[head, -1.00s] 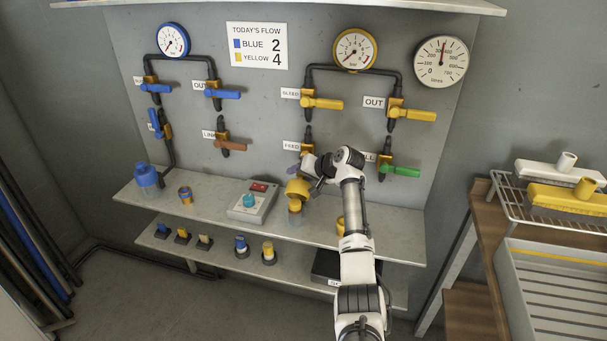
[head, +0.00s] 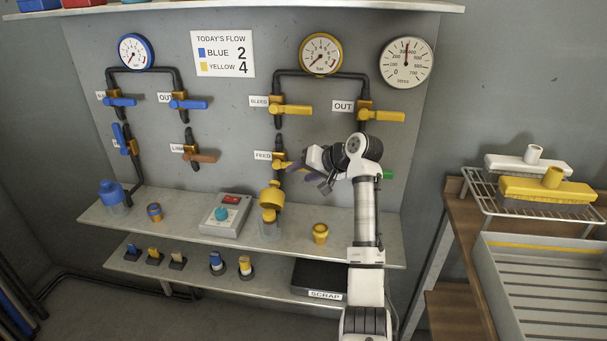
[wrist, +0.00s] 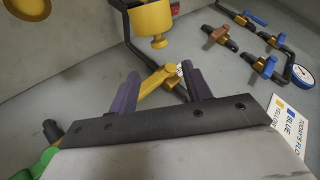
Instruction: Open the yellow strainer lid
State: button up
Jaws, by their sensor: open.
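The yellow strainer stands on the upper shelf. The lid also shows upside down at the top of the wrist view (wrist: 152,18), beyond my fingertips. My gripper (head: 312,176) is open and empty, to the right of the lid and a little above it, not touching it. In the wrist view its two purple fingers (wrist: 158,76) are apart, with the yellow FEED valve handle (wrist: 160,82) showing between them, apparently behind.
The blue strainer (head: 113,195) stands at the shelf's left end. A grey box with a teal button (head: 222,215) is left of the yellow strainer, and a small yellow cup (head: 320,233) is right. Pipes and valve handles (head: 290,110) project from the panel behind. A brush rack (head: 480,190) stands right.

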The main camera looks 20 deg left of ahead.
aim_at(276, 184)
jog(key=shift+c, duration=1.2)
jog(key=shift+s+a+r, duration=0.1)
jog(key=shift+a+r, duration=0.05)
jog(key=shift+a, duration=0.25)
jog(key=shift+c, duration=1.1)
jog(key=a+r+m+t+b, duration=0.1)
jog(key=m, duration=0.1)
jog(key=s+a+r+m+t+h+b, duration=0.1)
jog(key=a+m, duration=0.1)
jog(key=s+a+r+m+t+b, duration=0.1)
jog(key=a+r+m+b, duration=0.1)
jog(key=shift+a+m+t+h, duration=0.2)
jog(key=shift+m+t+h, duration=0.2)
grip_shut()
jog(key=s+d+f+m+t+h+b, duration=0.1)
jog(key=s+f+m+t+h+b, duration=0.2)
jog(key=m, duration=0.8)
jog(key=shift+g+h, duration=0.4)
jog(key=shift+g, duration=0.2)
jog(key=x, duration=0.2)
jog(key=p+x, duration=0.1)
jog(key=x, duration=0.5)
jog(key=shift+s+f+p, duration=0.35)
jog(key=shift+s+p, duration=0.05)
